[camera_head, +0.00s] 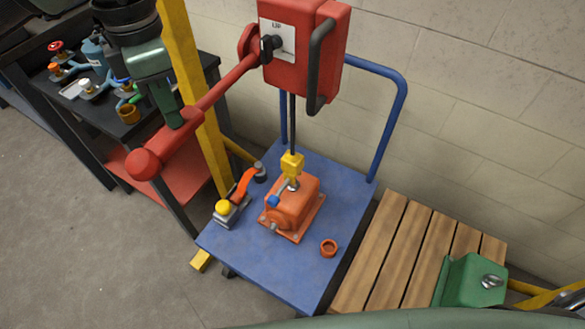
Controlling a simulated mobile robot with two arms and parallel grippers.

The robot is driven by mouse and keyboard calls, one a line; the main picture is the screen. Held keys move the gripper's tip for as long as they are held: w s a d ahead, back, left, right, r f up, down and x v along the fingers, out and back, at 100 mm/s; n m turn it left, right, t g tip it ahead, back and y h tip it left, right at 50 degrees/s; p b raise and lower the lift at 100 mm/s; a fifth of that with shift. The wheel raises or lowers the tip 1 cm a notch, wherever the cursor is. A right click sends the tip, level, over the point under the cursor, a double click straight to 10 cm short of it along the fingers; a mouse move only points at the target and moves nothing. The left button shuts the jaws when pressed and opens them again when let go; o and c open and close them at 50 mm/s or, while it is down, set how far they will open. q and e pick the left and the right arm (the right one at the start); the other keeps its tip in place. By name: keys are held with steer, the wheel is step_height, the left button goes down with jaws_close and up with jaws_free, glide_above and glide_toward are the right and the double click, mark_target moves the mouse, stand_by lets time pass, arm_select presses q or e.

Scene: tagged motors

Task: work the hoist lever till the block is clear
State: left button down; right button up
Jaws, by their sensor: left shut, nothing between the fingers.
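The red hoist box (277,45) has an "UP" plate and a black selector knob. Its long red hoist lever (222,87) slopes down left to a thick red grip. My left gripper (174,118) comes down from the upper left, fingers shut and empty, at the lever just above the grip. I cannot tell whether it touches. An orange block (292,205) hangs below a yellow hook (292,164) on a dark line. The block appears to rest on the blue cart top (245,254); any gap under it is not visible. My right gripper is not in view.
A yellow post (190,75) stands right behind the lever. An orange-handled clamp (237,198) and an orange ring (328,248) are on the cart. A wooden slatted platform (400,255) carries a green part (475,280). A dark shelf with valves is left.

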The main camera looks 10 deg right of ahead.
arm_select(q)
step_height(320, 180, up, 9)
steer(key=p, duration=0.5)
steer(key=shift+r, duration=0.2)
steer(key=shift+f, duration=0.2)
steer(key=shift+f+b, duration=0.9)
steer(key=shift+f, duration=0.1)
steer(key=shift+s+a+f+b, duration=0.1)
steer(key=shift+f+b, duration=0.7)
steer(key=shift+f, duration=0.1)
steer(key=shift+s+a+f+b, duration=0.1)
steer(key=shift+s+f+b, duration=0.05)
steer(key=shift+f+b, duration=0.7)
steer(key=shift+s+a+f+b, duration=0.1)
steer(key=shift+f+b, duration=0.6)
steer(key=shift+f, duration=0.3)
steer(key=shift+f, duration=0.1)
